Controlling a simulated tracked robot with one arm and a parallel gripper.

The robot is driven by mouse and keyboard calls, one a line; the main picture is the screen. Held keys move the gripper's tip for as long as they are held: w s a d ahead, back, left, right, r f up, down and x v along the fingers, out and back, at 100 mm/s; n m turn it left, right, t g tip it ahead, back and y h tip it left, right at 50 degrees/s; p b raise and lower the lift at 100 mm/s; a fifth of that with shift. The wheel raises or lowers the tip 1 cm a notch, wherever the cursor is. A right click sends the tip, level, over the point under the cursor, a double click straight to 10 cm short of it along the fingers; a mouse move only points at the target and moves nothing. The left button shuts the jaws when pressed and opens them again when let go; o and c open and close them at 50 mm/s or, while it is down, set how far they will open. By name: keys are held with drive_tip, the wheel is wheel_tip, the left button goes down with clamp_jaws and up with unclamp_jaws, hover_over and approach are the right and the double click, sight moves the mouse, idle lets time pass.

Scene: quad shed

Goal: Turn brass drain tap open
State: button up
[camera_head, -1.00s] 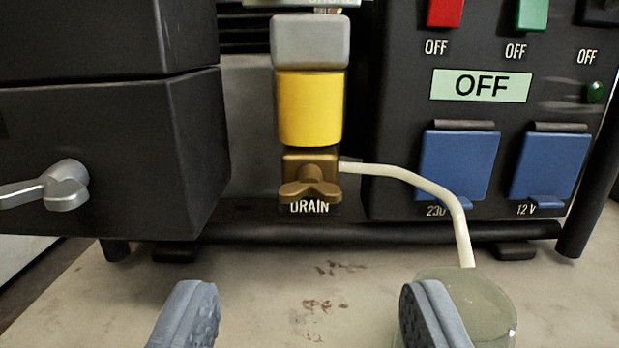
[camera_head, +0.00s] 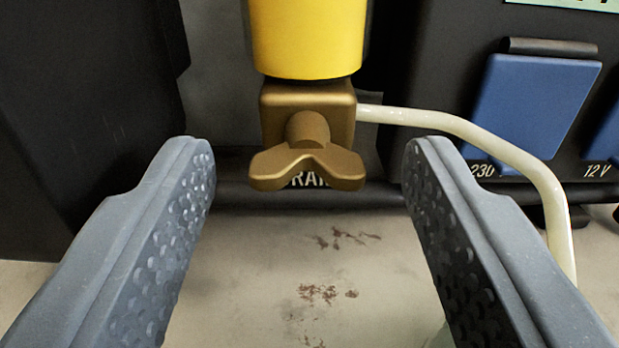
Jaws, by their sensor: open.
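The brass drain tap (camera_head: 307,168) sits below a yellow cylinder (camera_head: 306,40), in the upper middle of the view. Its handle has two wings that spread left and right and droop slightly. The handle partly covers the DRAIN label behind it. My gripper (camera_head: 308,160) is open, with one grey finger on each side of the tap. The fingers appear apart from the tap, with clear gaps on both sides. Nothing is between the fingertips except the view of the tap.
A pale hose (camera_head: 480,133) runs from the tap's right side and bends down behind the right finger. A black box (camera_head: 80,110) stands on the left. A blue socket cover (camera_head: 535,100) is on the right panel. A black frame rail (camera_head: 370,197) runs below.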

drive_tip(key=c, duration=1)
drive_tip(key=shift+a, duration=0.1)
drive_tip(key=shift+n+p, duration=0.3)
drive_tip(key=shift+p, duration=0.15)
drive_tip(key=n+p, duration=0.1)
drive_tip(key=p, duration=0.1)
drive_tip(key=n+p, duration=0.2)
drive_tip(key=shift+r+n+p, duration=0.2)
drive_tip(key=shift+n+p, duration=0.1)
drive_tip(key=shift+p, duration=0.05)
drive_tip(key=n+p, duration=0.3)
drive_tip(key=n, duration=0.1)
drive_tip(key=shift+a+p, duration=0.1)
drive_tip(key=shift+p, duration=0.2)
drive_tip(key=n+p, duration=0.2)
drive_tip(key=n, duration=0.3)
drive_tip(key=shift+f, duration=0.2)
drive_tip(key=n+p, duration=0.2)
drive_tip(key=n, duration=0.2)
drive_tip(key=shift+a+n, duration=0.1)
drive_tip(key=shift+n, duration=0.3)
drive_tip(key=shift+s+f, duration=0.1)
drive_tip(key=shift+f, duration=0.05)
